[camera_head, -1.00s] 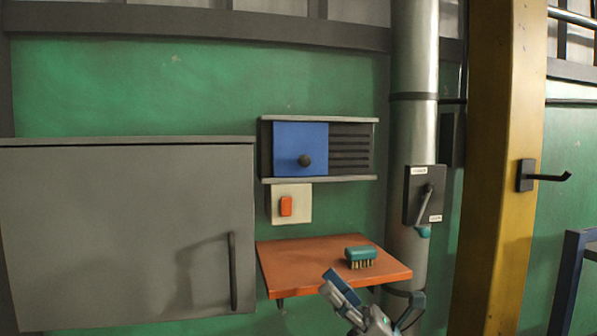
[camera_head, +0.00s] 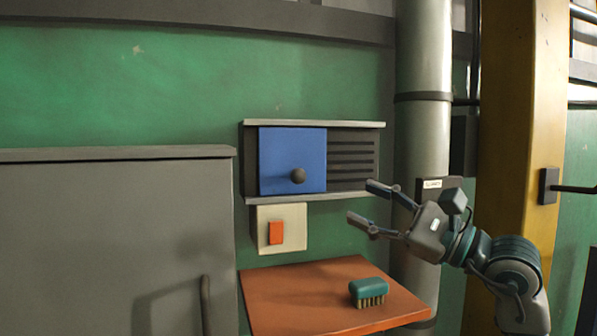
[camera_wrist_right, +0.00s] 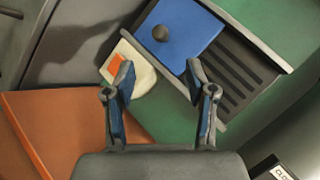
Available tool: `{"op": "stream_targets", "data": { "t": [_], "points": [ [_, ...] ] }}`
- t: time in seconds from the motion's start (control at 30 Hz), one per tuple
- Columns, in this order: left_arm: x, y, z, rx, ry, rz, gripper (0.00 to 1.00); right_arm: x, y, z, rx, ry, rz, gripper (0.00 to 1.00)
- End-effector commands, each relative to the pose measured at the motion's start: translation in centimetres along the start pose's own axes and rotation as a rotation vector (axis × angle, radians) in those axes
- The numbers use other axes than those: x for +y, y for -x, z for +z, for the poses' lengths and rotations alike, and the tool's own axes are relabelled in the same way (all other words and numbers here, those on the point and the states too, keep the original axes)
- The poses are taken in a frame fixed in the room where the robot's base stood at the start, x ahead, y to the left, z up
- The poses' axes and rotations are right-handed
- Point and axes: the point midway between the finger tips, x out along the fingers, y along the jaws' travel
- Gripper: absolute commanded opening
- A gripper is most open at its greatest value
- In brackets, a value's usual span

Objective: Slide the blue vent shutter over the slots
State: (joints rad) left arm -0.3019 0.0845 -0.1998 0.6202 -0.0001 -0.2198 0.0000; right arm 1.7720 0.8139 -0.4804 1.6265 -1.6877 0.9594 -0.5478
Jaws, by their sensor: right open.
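The blue vent shutter (camera_head: 291,155) is a square panel with a dark round knob (camera_head: 297,176). It sits between two rails at the left part of the vent frame (camera_head: 313,124). The dark slots (camera_head: 352,160) are bare to its right. My right gripper (camera_head: 360,203) is open and empty, to the right of and a little below the knob, pointing left. In the right wrist view the shutter (camera_wrist_right: 178,28) and its knob (camera_wrist_right: 160,33) lie beyond the open fingers (camera_wrist_right: 156,88), apart from them. My left gripper is not in view.
Below the vent is a cream plate with an orange switch (camera_head: 275,232). An orange shelf (camera_head: 300,298) holds a teal brush (camera_head: 368,291). A grey cabinet (camera_head: 100,240) stands at left. A metal pipe (camera_head: 423,70) and yellow column (camera_head: 515,110) stand at right.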

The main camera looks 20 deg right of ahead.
Motion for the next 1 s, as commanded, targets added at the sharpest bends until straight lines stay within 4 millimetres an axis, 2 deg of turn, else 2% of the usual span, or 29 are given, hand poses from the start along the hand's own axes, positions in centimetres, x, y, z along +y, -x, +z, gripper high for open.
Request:
{"op": "stream_targets", "data": {
  "t": [0.03,0.23,0.4,0.5,0.7,1.0],
  "points": [
    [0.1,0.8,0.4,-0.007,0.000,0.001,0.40,-0.1,-1.5,0.1,0.001,-0.003,0.005,0.56],
    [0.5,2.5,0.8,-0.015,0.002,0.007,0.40,-0.1,-6.7,0.1,0.001,-0.006,0.006,0.56],
    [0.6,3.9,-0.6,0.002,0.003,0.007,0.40,0.1,-10.6,0.3,0.001,-0.002,0.006,0.56],
    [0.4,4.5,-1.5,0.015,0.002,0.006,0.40,0.2,-12.1,0.3,0.000,-0.002,0.005,0.56],
    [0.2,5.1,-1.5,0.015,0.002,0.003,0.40,0.0,-13.7,0.0,-0.001,-0.004,0.001,0.56],
    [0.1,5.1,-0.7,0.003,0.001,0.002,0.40,0.0,-13.9,-0.3,0.000,-0.004,0.001,0.56]
  ]
}}
